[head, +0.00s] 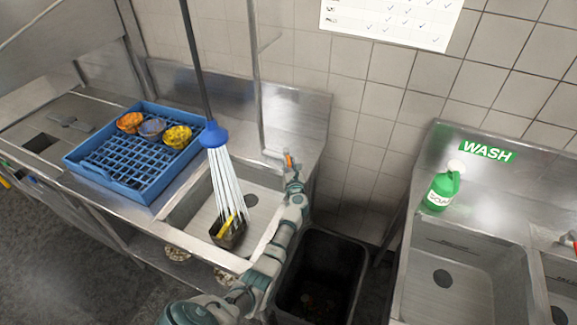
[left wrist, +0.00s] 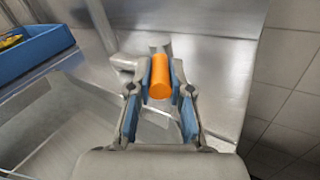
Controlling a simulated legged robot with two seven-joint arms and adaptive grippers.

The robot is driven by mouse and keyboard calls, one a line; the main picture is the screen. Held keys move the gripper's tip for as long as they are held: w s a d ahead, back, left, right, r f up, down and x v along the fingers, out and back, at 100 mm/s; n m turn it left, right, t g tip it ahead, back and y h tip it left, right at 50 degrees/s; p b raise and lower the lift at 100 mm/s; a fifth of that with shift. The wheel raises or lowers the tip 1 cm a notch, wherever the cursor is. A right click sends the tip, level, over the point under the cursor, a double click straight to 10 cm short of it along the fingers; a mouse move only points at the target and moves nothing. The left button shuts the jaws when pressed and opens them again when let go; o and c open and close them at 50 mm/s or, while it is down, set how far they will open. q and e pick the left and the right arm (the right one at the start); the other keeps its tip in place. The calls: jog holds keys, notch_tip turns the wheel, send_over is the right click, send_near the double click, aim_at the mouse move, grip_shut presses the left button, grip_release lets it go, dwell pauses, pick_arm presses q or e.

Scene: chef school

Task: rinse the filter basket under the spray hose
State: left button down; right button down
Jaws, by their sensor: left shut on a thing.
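A dark filter basket (head: 228,234) with a yellow part on it sits in the steel sink (head: 256,200), tilted. A blue spray head (head: 213,135) hangs above it on a dark hose (head: 195,60). White streams of water fan down from the spray head onto the basket. My left gripper (head: 292,172) is at the right back corner of the sink, shut on an orange handle (head: 289,160). In the left wrist view the orange handle (left wrist: 160,77) stands between the two blue-padded fingers (left wrist: 160,105). My right gripper does not show.
A black bin (head: 318,275) stands open to the right of my arm. A second sink (head: 445,265) with a green soap bottle (head: 440,190) is farther right.

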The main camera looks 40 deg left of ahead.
pick_arm(q)
jog(key=c, duration=1.1)
grip_release()
jog(key=v, duration=1.2)
jog(key=shift+w+d, duration=0.1)
